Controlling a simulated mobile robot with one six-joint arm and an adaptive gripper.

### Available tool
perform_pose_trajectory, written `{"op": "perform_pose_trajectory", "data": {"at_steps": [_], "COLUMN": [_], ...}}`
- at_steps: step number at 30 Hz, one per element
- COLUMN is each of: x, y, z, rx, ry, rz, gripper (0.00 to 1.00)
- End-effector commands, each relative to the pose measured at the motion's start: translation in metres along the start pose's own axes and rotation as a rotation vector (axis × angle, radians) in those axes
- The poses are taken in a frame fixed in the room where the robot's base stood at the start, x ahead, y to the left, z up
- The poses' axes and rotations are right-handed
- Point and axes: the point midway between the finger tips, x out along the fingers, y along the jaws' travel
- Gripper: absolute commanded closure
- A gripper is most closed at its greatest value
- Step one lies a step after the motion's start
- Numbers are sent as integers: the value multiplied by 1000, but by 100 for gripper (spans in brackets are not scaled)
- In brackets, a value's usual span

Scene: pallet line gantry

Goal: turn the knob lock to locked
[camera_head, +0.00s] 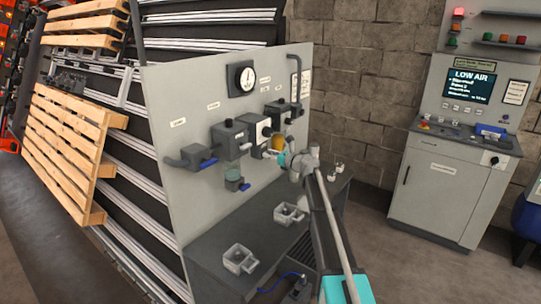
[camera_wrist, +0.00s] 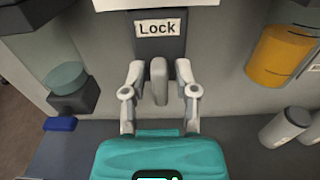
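The lock knob (camera_wrist: 159,80) is a narrow grey lever, pointing roughly upright in the wrist view. It sits just below a dark block bearing a "Lock" label (camera_wrist: 157,27). My gripper (camera_wrist: 160,76) has one finger on each side of the knob, with a visible gap left and right, so it is open around it and not seen touching. In the head view my gripper (camera_head: 271,153) reaches the grey panel (camera_head: 185,90) beside the yellow bowl; the knob itself is too small or hidden there to make out.
A yellow bowl (camera_wrist: 280,55) is close at right, and a blue handle (camera_wrist: 60,124) sits lower left. A gauge (camera_head: 243,77) is above on the panel. A cabinet with a "LOW AIR" screen (camera_head: 472,85) stands right.

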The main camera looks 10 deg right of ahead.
Motion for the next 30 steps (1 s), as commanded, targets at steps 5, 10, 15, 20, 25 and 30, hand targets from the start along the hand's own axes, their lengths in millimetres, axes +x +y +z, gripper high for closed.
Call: {"op": "perform_pose_trajectory", "data": {"at_steps": [5,10,15,20,25,30], "x": [0,0,0,0,0,0], "y": [0,0,0,0,0,1], "z": [0,0,0,0,0,0], "rx": [0,0,-8,-40,-113,-227], "ry": [0,0,0,0,0,0], "rz": [0,0,0,0,0,0], "gripper": [100,100,100,100,100,100]}}
